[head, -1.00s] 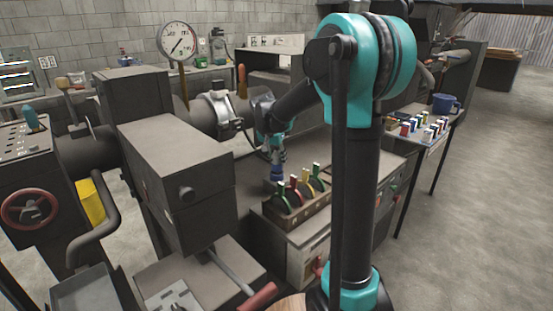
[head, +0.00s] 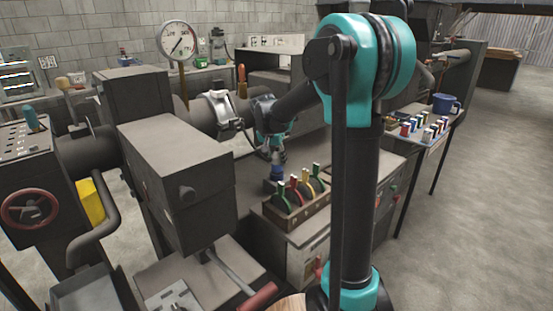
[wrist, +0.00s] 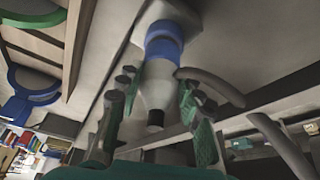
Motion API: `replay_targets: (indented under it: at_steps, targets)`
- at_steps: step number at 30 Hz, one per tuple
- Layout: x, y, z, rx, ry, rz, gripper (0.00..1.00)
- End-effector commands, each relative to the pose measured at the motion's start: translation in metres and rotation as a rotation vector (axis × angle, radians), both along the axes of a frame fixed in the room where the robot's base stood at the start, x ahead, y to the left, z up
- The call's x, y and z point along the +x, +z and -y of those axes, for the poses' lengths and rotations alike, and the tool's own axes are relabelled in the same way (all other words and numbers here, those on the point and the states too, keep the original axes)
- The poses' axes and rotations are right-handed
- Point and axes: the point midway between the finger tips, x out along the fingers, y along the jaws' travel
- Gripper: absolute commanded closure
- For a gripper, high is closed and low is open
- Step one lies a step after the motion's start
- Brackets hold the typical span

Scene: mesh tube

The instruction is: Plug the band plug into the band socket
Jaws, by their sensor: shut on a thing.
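My gripper (wrist: 150,108) is shut on a pale plug (wrist: 153,95) with a dark end, which I take as the band plug. A blue collar (wrist: 163,47) sits in line beyond it, against a pale round part (wrist: 172,14) that I take as the band socket. I cannot tell whether plug and socket are fully joined. In the head view my gripper (head: 277,153) points down, with the blue piece (head: 277,172) just below it, behind the lever box. The pale band (head: 220,112) is around the dark pipe.
A box with coloured levers (head: 298,199) stands close in front of the gripper. A large dark machine block (head: 175,170) is to the left. A side table with small coloured pieces and a blue mug (head: 444,103) stands to the right. Floor is free beyond it.

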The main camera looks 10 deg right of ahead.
Motion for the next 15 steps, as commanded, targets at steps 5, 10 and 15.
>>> replay_targets:
  at_steps: [5, 10, 15]
  targets:
    - [0.0001, -0.0032, -0.0001, 0.0, 0.0, 0.0, 0.89]
    - [0.0001, -0.0062, 0.0, 0.0, 0.0, 0.0, 0.89]
    - [0.0002, -0.0092, 0.0, 0.0, 0.0, 0.0, 0.89]
